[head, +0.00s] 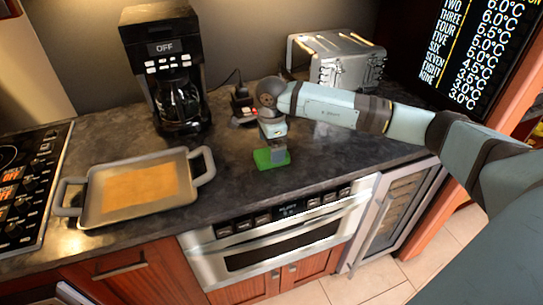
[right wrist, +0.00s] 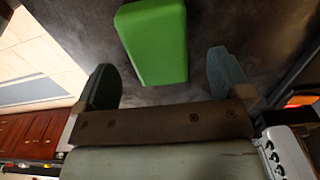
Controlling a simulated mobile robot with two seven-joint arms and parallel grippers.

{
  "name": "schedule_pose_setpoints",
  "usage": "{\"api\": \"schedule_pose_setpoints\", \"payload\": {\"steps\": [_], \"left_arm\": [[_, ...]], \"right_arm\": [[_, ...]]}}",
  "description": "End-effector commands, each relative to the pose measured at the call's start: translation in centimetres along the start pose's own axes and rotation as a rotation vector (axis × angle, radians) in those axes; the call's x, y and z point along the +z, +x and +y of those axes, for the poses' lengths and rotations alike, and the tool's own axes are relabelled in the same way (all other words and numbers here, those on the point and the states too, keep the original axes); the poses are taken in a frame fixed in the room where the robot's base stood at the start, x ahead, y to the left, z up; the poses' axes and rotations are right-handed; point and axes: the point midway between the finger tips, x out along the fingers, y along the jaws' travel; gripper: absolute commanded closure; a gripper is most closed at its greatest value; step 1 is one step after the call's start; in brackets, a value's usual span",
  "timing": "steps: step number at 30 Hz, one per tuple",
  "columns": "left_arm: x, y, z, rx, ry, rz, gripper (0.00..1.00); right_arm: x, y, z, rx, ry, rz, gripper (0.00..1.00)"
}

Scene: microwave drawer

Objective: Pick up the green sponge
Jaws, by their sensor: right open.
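The green sponge (head: 271,160) lies on the dark countertop near its front edge, above the microwave drawer. My right gripper (head: 272,147) comes down over it from above, at the end of the arm reaching in from the right. In the right wrist view the green sponge (right wrist: 155,40) lies in the space ahead of and partly between the two spread fingers of the right gripper (right wrist: 165,80). The fingers are open, with a gap on each side of the sponge. My left gripper is not in view.
A grey tray (head: 82,190) with two handles sits on the counter at left, beside the cooktop (head: 22,190). A black coffee maker (head: 165,60) and a metal toaster (head: 340,60) stand at the back. The microwave drawer (head: 285,236) is below the counter edge.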

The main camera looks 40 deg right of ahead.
Motion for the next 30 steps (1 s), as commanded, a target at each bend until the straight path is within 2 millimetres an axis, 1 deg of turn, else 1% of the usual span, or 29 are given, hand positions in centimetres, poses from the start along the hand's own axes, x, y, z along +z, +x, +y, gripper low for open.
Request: {"api": "schedule_pose_setpoints", "payload": {"steps": [3,6,12,13,14,15,17,18,19,20,30], "left_arm": [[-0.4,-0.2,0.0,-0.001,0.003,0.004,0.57],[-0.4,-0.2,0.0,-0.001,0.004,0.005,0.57],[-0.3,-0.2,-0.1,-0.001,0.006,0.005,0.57],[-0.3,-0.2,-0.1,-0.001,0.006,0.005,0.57],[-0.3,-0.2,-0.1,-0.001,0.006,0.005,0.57],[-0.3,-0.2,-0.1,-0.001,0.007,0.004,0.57],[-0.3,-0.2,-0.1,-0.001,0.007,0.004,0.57],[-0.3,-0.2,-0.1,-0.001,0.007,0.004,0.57],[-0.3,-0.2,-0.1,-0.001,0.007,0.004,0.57],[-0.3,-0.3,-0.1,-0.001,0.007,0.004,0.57],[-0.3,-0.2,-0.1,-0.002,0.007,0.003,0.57]], "right_arm": [[0.1,2.0,0.3,0.004,0.000,0.001,0.04],[0.1,3.0,0.2,0.002,0.000,0.000,0.04],[0.1,3.1,0.2,0.000,0.000,0.000,0.04],[0.1,3.1,0.2,0.000,0.000,0.000,0.07],[0.1,3.1,0.2,0.000,0.000,0.000,0.13],[0.1,3.1,0.2,0.000,0.000,0.000,0.23],[0.1,3.1,0.2,0.000,0.000,0.000,0.36],[0.1,3.1,0.2,0.000,0.000,0.000,0.46],[0.1,3.1,0.2,0.001,0.000,0.000,0.53],[0.1,3.1,0.2,0.000,0.000,0.000,0.57],[0.1,2.9,0.2,0.000,0.000,0.000,0.57]]}}
